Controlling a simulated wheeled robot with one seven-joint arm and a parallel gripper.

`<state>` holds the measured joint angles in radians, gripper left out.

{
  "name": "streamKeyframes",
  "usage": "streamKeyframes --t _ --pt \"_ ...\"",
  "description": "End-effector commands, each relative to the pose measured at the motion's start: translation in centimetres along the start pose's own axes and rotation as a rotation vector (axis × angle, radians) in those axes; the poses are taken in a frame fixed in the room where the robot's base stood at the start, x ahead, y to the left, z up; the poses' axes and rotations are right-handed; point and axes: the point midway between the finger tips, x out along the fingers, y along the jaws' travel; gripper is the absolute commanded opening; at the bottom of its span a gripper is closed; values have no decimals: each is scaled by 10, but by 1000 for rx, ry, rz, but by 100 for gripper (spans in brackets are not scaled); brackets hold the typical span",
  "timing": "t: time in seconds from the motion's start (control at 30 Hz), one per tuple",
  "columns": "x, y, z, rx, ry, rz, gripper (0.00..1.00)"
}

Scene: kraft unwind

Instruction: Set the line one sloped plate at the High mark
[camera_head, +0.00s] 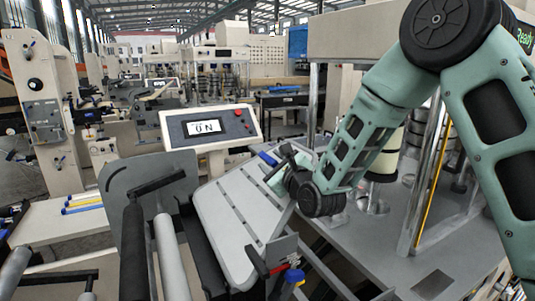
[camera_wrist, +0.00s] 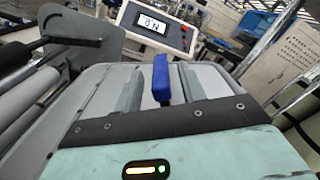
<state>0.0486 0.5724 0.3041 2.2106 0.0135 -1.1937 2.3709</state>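The sloped plate (camera_head: 235,215) is a light grey slotted panel, tilted, in the middle of the head view. It also fills the middle of the wrist view (camera_wrist: 100,92). A blue handle (camera_wrist: 161,80) stands near the plate's upper edge in the wrist view; its blue end shows in the head view (camera_head: 268,158). My gripper (camera_head: 273,166) is at the plate's upper right edge. In the wrist view its two grey fingers are apart, with the blue handle between them and gaps on both sides. I cannot make out a High mark.
A control box with a screen (camera_head: 208,127) stands behind the plate. Rollers (camera_head: 170,255) lie to its left. A red lever (camera_head: 258,262) and a blue-and-yellow knob (camera_head: 293,277) are at its lower right. A chrome post (camera_head: 425,175) stands right of my arm.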

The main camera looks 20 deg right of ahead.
Motion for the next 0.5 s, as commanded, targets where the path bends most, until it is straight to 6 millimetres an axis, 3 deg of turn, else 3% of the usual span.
streamKeyframes --t 0.2,0.5 --pt "25 0 1 0 0 1 40" --pt "30 0 0 0 1 1 40"
